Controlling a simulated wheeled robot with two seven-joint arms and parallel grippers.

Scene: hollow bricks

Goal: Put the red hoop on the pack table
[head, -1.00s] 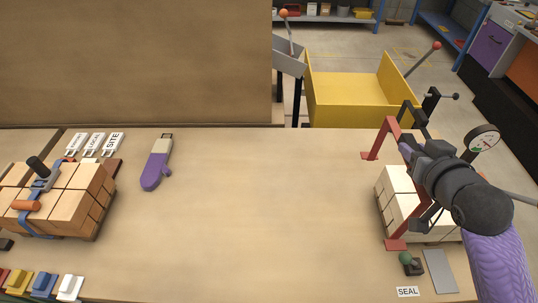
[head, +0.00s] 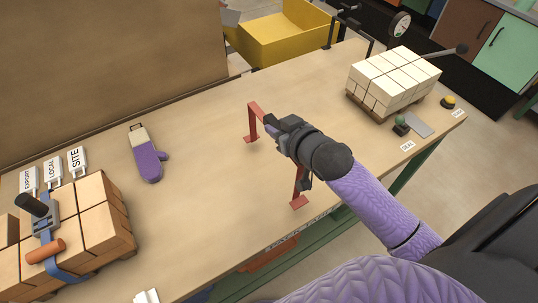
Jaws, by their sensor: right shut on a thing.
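The red hoop (head: 252,122) is a square-cornered arch with flat feet. My right gripper (head: 272,123) is shut on its top bar, and the gripper and wrist hide much of that bar. The hoop is upright over the middle of the wooden pack table (head: 205,215), clear of the white brick pack. I cannot tell whether its feet touch the tabletop or are slightly above it. My left gripper is not in view.
The white brick pack (head: 392,80) stands on a pallet at the right. A strapped tan brick pack (head: 105,215) stands at the left, near the tags (head: 77,160). A purple tool (head: 147,158) lies left of the hoop. The tabletop between is clear.

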